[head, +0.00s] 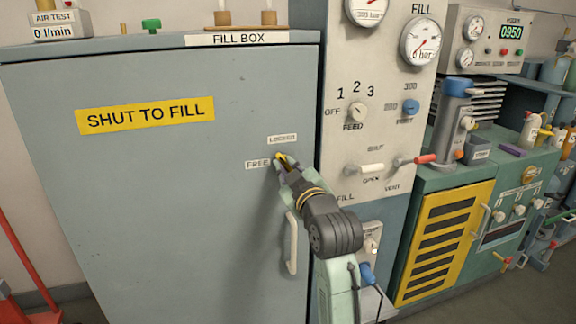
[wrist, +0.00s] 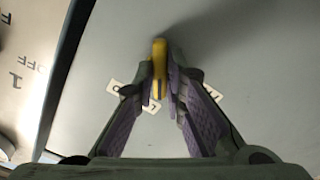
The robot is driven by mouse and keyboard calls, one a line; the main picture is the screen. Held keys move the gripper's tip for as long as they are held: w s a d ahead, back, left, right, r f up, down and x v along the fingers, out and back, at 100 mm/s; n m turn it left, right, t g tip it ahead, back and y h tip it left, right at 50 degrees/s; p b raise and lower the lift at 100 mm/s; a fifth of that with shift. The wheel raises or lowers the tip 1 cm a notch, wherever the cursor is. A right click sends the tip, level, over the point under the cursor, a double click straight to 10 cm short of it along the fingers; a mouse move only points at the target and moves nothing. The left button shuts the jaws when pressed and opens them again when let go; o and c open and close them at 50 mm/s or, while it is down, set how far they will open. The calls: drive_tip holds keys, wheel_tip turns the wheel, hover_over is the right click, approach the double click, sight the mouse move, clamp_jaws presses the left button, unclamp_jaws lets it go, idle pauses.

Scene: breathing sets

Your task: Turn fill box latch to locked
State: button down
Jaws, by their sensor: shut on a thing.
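The fill box (head: 130,200) is a large grey cabinet with a yellow "SHUT TO FILL" sign (head: 145,114) on its shut-looking door. Its latch (head: 281,157) is a small yellow lever between the "FREE" label (head: 257,164) and the "LOCKED" label (head: 282,138). My gripper (head: 284,168) is at the latch and hides part of it. In the wrist view the yellow latch (wrist: 159,68) stands between my gripper's fingers (wrist: 163,88), which are shut on it. The fingers partly cover the labels there. The latch's exact angle is hard to tell.
A pale door handle (head: 291,243) is just below my gripper. Right of the box stands a panel with the feed knob (head: 357,111), a white shut/open lever (head: 366,169) and a red-tipped vent lever (head: 420,160). A green cabinet with a yellow grille (head: 445,240) is further right.

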drive_tip(key=m+p, duration=0.3)
drive_tip(key=m, duration=0.3)
idle(0.6)
drive_tip(key=c, duration=1.7)
unclamp_jaws()
drive_tip(key=shift+o, duration=0.2)
drive_tip(key=shift+s, duration=0.1)
drive_tip(key=v, duration=1.1)
drive_tip(key=shift+s, duration=0.35)
drive_tip(key=shift+d, duration=0.15)
